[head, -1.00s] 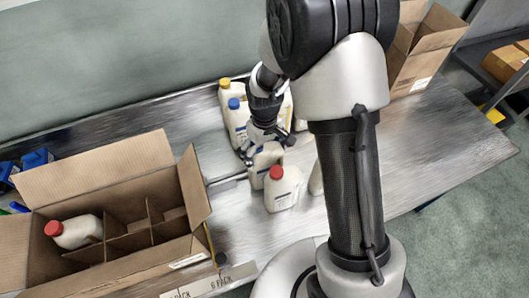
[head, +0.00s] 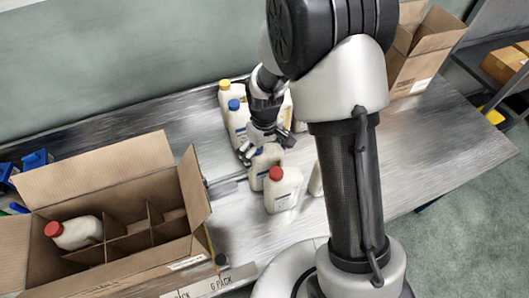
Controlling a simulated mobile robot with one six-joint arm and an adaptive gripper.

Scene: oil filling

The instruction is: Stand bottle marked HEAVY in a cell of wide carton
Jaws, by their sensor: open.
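The wide carton (head: 112,275) stands open at the left of the bench, with divided cells inside. One red-capped white bottle (head: 75,232) is in its left part and looks tilted. My gripper (head: 263,143) is open, low over a white bottle (head: 265,160) among the bottles on the bench, with a finger on either side of its top. A red-capped bottle (head: 282,189) stands just in front. A blue-capped bottle (head: 238,118) and a yellow-capped bottle (head: 226,95) stand behind. Labels are too small to read, so I cannot tell which bottle is marked HEAVY.
Another open carton (head: 418,50) stands at the back right. My arm hides part of the bench and some bottles. Blue bins (head: 36,159) sit at the far left. A sign reading 6 PACK (head: 225,281) is at the front edge. The bench right of my arm is clear.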

